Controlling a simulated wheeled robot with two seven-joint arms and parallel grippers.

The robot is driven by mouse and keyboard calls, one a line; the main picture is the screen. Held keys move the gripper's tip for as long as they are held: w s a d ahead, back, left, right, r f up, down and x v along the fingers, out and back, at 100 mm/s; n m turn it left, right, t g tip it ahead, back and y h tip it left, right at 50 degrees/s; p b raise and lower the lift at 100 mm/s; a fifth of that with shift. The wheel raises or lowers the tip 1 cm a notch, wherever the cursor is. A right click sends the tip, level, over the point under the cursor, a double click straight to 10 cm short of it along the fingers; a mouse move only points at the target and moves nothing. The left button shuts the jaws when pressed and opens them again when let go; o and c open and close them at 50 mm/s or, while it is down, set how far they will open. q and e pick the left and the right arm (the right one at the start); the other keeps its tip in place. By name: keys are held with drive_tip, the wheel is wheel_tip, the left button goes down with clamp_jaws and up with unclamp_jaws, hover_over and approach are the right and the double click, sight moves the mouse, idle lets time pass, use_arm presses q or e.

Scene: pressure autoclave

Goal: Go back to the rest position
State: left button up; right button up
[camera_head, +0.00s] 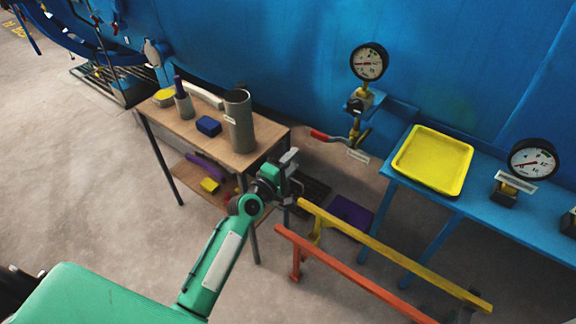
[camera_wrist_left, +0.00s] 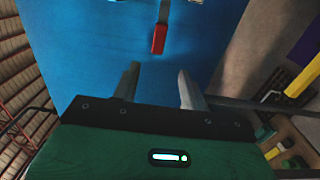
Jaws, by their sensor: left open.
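My left gripper (camera_head: 288,172) is at the end of the green arm, in front of the right edge of the wooden table in the head view. In the left wrist view its two fingers (camera_wrist_left: 158,88) stand apart with nothing between them. Beyond the fingertips in that view is a red valve handle (camera_wrist_left: 159,39) against the blue vessel wall. The same red handle (camera_head: 322,136) shows in the head view on a valve below a gauge, apart from the gripper. My right gripper is not in view.
The wooden table (camera_head: 262,140) holds a grey cylinder (camera_head: 239,122), a blue box (camera_head: 208,126) and other items. A yellow tray (camera_head: 433,160) lies on the blue bench at right. Yellow (camera_head: 395,255) and orange (camera_head: 350,272) rails stand right of my arm. Open floor lies at left.

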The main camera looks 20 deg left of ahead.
use_arm(q)
drive_tip(key=shift+s+a, duration=0.2)
drive_tip(key=shift+s, duration=0.45)
